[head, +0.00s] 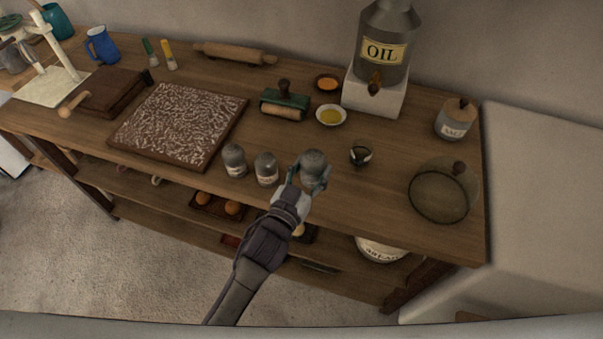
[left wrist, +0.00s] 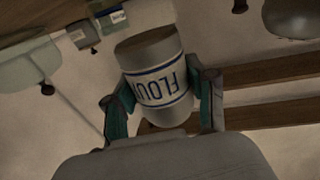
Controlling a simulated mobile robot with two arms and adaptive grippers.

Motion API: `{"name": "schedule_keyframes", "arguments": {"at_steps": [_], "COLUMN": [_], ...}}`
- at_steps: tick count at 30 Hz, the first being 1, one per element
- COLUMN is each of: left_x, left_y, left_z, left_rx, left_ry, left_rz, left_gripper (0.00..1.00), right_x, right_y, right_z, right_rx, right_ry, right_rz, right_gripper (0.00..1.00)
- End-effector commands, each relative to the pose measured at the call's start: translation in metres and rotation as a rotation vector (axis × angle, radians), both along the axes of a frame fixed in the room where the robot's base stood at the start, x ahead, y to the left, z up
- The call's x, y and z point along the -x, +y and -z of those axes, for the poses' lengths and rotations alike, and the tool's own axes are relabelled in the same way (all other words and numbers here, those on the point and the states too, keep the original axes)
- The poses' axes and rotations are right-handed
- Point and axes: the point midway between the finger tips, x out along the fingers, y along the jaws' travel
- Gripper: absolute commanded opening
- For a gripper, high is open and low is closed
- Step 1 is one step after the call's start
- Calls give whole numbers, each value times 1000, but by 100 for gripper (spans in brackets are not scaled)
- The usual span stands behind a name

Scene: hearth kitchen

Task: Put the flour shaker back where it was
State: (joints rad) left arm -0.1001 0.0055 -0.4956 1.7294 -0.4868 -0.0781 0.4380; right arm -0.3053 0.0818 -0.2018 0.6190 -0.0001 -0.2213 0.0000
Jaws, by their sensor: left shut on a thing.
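The flour shaker (head: 314,162) is a grey, dome-topped can near the front edge of the wooden table (head: 330,205), to the right of two similar shakers. My left gripper (head: 309,178) is shut on it, with a finger on each side. In the left wrist view the shaker (left wrist: 151,75) shows its blue FLOUR label upside down between the teal fingers of the gripper (left wrist: 162,108). I cannot tell whether its base touches the table. My right gripper is not in view.
Two labelled shakers, one (head: 234,160) and another (head: 266,168), stand close to the left. A small dark cup (head: 360,153) and a glass cover (head: 440,193) are to the right.

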Motion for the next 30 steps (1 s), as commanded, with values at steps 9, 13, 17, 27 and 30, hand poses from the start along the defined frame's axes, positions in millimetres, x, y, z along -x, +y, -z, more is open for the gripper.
{"name": "schedule_keyframes", "arguments": {"at_steps": [9,13,17,27,30], "left_x": [-27,-27,-27,-27,-27], "left_y": [23,23,23,23,23], "left_z": [23,43,58,62,64], "left_rx": [2,4,4,3,2], "left_ry": [0,4,2,-1,1], "left_rz": [0,-1,-1,0,0], "left_gripper": [17,17,17,17,61], "right_x": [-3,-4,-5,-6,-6], "right_y": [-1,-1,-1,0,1], "right_z": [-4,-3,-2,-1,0], "right_rx": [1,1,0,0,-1], "right_ry": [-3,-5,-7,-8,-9], "right_rz": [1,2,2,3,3], "right_gripper": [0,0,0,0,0]}}
